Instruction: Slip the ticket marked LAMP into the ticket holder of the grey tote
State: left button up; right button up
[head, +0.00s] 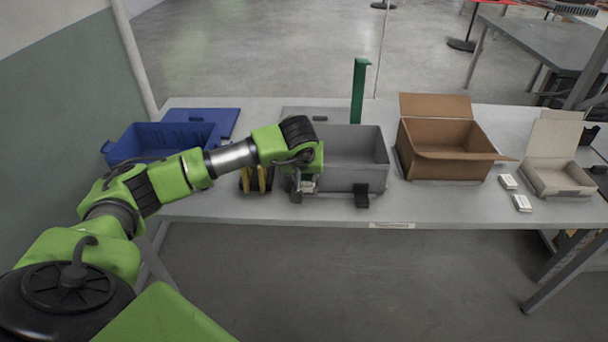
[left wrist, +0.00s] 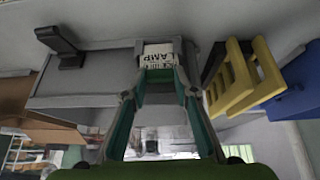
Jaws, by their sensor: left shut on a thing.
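The grey tote (head: 341,176) stands on the table, open at the top. A black bracket (head: 361,195) is on the right of its front side and also shows in the left wrist view (left wrist: 62,45). My left gripper (head: 304,187) is at the left part of the tote's front. In the left wrist view, my left gripper (left wrist: 158,75) is shut on a white ticket (left wrist: 160,55) whose upside-down print reads LAMP. The ticket is close to the tote wall (left wrist: 80,88); I cannot tell whether it touches. My right gripper is out of view.
A black and yellow rack (head: 257,181) stands just left of the tote, close to my gripper. A blue bin (head: 150,143) is farther left. A brown cardboard box (head: 443,167), a small open carton (head: 556,178) and two small white boxes (head: 522,203) are to the right. A green post (head: 358,92) rises behind.

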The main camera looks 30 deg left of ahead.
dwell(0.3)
pick_arm(q)
jog(key=o, duration=1.1)
jog(key=shift+c, duration=0.5)
jog(key=shift+r, duration=0.1)
notch_tip(320, 180, up, 8)
jog(key=p, duration=0.5)
dwell(0.4)
